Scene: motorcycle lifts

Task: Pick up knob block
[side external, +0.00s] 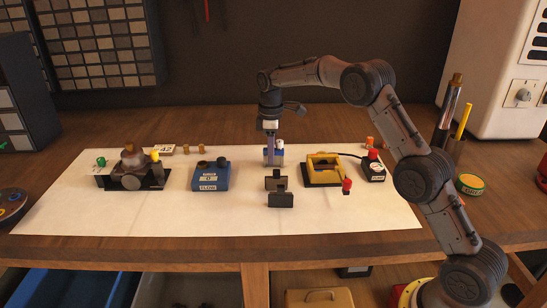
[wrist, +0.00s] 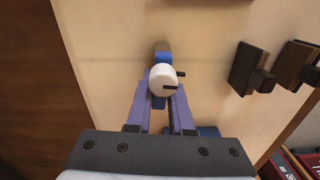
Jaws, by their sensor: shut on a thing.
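The knob block is a small blue block with a white round knob. In the wrist view the white knob (wrist: 161,78) has a dark pointer and sits between my gripper's (wrist: 161,98) two purple fingers. The blue part (wrist: 161,52) shows just beyond it. In the side external view the block (side external: 280,157) is at the far middle of the white mat, with my gripper (side external: 271,157) pointing down onto it. My fingers are shut on the block. Its underside is hidden, so I cannot tell whether it touches the mat.
Two dark blocks (side external: 281,200) stand in front on the white mat (side external: 240,218). A blue box (side external: 211,177) lies left, a yellow-and-black fixture (side external: 323,167) right, and a red-button box (side external: 373,170) farther right. A metal assembly (side external: 131,170) stands far left. The front mat is mostly clear.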

